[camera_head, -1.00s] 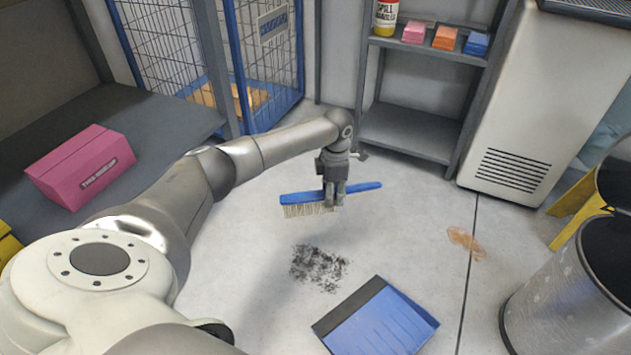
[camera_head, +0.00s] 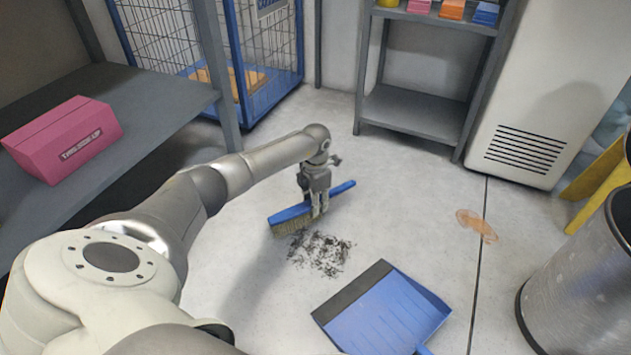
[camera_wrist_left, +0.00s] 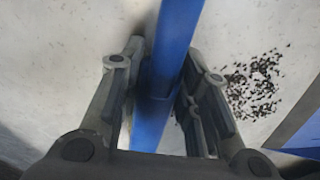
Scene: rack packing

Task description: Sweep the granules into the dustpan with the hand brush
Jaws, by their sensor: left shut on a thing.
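The hand brush (camera_head: 290,216) is blue with pale bristles, held just behind the granules in the head view, bristles down at or close to the floor. My left gripper (camera_head: 319,213) is shut on its handle; the blue handle (camera_wrist_left: 172,60) also runs between the fingers (camera_wrist_left: 160,95) in the left wrist view. The dark granules (camera_head: 320,254) lie scattered in a patch on the floor, and show right of the gripper in the wrist view (camera_wrist_left: 252,85). The blue dustpan (camera_head: 388,312) lies in front of the granules, its dark edge facing them. My right gripper is not in view.
A grey shelf unit (camera_head: 415,112) and a white cabinet (camera_head: 535,90) stand at the back. A metal bin (camera_head: 575,305) is at the right. A pink box (camera_head: 65,138) sits on a grey bench at left. A brownish stain (camera_head: 477,225) marks the floor. The floor around the granules is clear.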

